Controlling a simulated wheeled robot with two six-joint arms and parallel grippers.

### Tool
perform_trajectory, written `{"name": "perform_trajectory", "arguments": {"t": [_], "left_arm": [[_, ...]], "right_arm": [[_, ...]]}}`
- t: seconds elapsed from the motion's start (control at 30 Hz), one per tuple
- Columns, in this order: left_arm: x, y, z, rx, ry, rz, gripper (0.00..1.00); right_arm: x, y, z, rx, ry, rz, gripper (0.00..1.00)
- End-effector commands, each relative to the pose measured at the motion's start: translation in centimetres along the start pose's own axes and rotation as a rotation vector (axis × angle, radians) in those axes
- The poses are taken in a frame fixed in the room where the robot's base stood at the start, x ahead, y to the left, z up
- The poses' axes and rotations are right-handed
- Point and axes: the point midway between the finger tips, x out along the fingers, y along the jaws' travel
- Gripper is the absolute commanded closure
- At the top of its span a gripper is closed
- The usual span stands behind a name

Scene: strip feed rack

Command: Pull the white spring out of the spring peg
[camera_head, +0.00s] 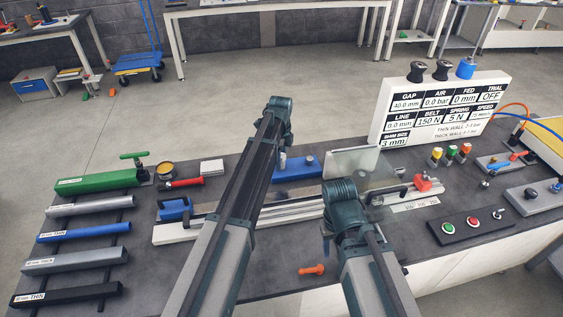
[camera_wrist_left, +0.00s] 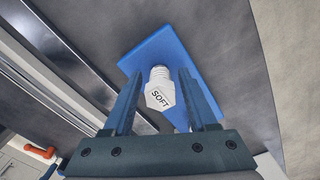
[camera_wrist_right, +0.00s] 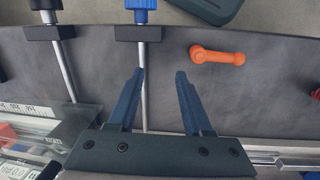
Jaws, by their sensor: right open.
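In the left wrist view the white spring (camera_wrist_left: 160,88), with a hexagonal cap marked SOFT, stands at the blue block (camera_wrist_left: 150,55). The peg under it is hidden. My left gripper (camera_wrist_left: 164,98) is open, its fingers on either side of the spring with gaps showing. In the head view the blue block (camera_head: 294,169) shows behind my left arm, and the spring is hidden there. My right gripper (camera_wrist_right: 160,75) is open and empty, above the dark bench top with a thin metal rod below it.
An orange handle-shaped piece (camera_wrist_right: 218,55) lies on the bench. Rods with a black knob and a blue knob (camera_wrist_right: 145,5) are near my right gripper. A clear panel (camera_head: 350,165) stands over the rail. Coloured bars (camera_head: 85,230) lie at left; a white display board (camera_head: 440,105) stands at right.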

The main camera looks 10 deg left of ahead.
Motion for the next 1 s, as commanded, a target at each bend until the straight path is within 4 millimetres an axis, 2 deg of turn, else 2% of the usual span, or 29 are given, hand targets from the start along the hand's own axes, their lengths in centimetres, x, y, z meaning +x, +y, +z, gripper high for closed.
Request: {"name": "perform_trajectory", "arguments": {"t": [0.03, 0.3, 0.73, 1.0], "left_arm": [[0.0, 0.0, 0.0, 0.000, 0.000, 0.000, 0.53], [0.0, 0.0, 0.0, 0.000, 0.000, 0.000, 1.00], [-0.1, 0.0, 0.0, 0.000, 0.000, 0.000, 1.00], [-1.2, 0.0, 0.0, 0.000, 0.000, 0.000, 1.00]], "right_arm": [[0.0, 0.0, 0.0, 0.000, 0.000, 0.000, 0.50], [0.0, 0.0, 0.0, 0.000, 0.000, 0.000, 0.50], [-0.1, 0.0, 0.0, 0.000, 0.000, 0.000, 0.50], [-1.2, 0.1, 0.1, 0.000, 0.000, 0.000, 0.50]]}}
